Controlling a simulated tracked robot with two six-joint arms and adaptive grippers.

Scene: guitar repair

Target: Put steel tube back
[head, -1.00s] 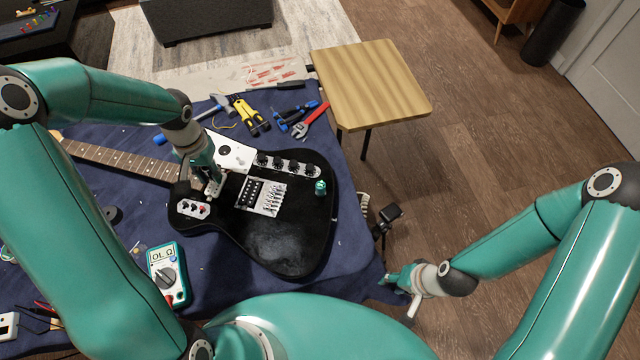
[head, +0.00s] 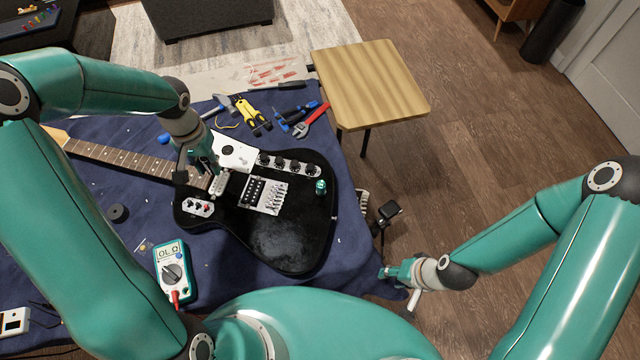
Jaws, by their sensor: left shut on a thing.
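My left gripper (head: 213,172) points down over the black electric guitar (head: 290,238), close to where the neck meets the body. It is shut on a small silver piece (head: 221,184), which looks like the steel tube. The piece is partly hidden by the fingers. I cannot tell whether it touches the guitar. My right gripper (head: 385,273) is off the table's right front corner, low and away from the guitar. Its fingers are too small to tell open from shut.
The guitar lies on a blue cloth (head: 130,185). A multimeter (head: 173,270) and a black roll (head: 118,213) lie left of it. A bare wooden side table (head: 370,82) stands back right.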

